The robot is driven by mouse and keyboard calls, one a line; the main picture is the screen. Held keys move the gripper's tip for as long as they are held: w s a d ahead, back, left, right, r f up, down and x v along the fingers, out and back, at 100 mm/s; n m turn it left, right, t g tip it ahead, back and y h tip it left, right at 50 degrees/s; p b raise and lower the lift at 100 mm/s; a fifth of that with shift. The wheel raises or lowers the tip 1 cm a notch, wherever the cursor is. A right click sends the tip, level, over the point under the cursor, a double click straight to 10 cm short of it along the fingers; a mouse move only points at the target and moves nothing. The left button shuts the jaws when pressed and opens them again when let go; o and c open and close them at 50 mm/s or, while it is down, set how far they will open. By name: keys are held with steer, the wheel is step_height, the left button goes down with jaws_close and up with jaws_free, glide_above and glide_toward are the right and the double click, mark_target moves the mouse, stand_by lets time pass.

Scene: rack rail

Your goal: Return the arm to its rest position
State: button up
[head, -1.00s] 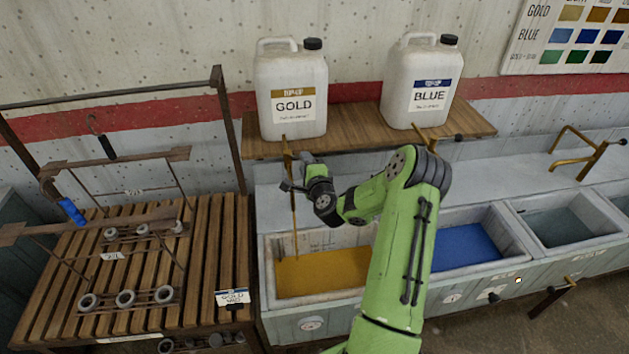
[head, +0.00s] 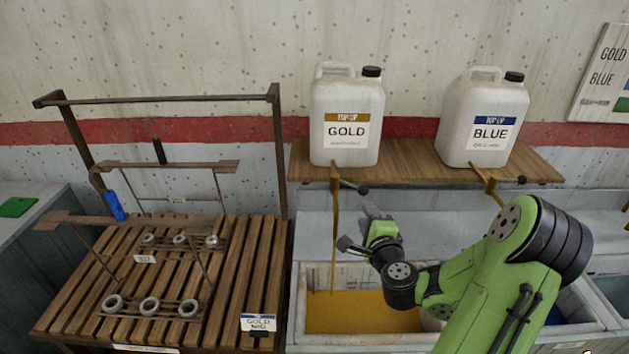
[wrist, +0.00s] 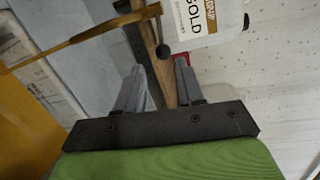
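My gripper (head: 360,228) is at the end of my green arm, above the back of the gold tank (head: 365,312) and just right of the hanging brass pipe (head: 334,235). In the wrist view its two grey fingers (wrist: 160,82) stand apart with nothing between them, so it is open and empty. The arm is bent, with its elbow raised at the right of the head view. Whether the gripper touches the pipe is unclear, but a small gap seems to show.
A wooden shelf (head: 405,158) carries the GOLD jug (head: 347,105) and the BLUE jug (head: 483,108).

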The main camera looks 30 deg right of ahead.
steer(key=w+a+n+g+y, duration=0.25)
steer(key=a+n+y, duration=0.55)
steer(key=a+n, duration=0.6)
steer(key=s+a+r+n+g, duration=0.1)
steer(key=s+a+n+g, duration=0.35)
steer(key=a, duration=0.55)
steer(key=s+r+n+g+h, duration=0.1)
steer(key=s+r+n, duration=0.1)
steer(key=s, duration=0.8)
steer(key=s+r+n+g, duration=0.1)
steer(key=s+r+n, duration=0.2)
steer(key=s, duration=0.7)
steer(key=shift+a+r+g+h, duration=0.2)
steer(key=shift+g+h, duration=0.1)
steer(key=shift+h, duration=0.1)
steer(key=shift+n, duration=0.25)
stand_by(3.0)
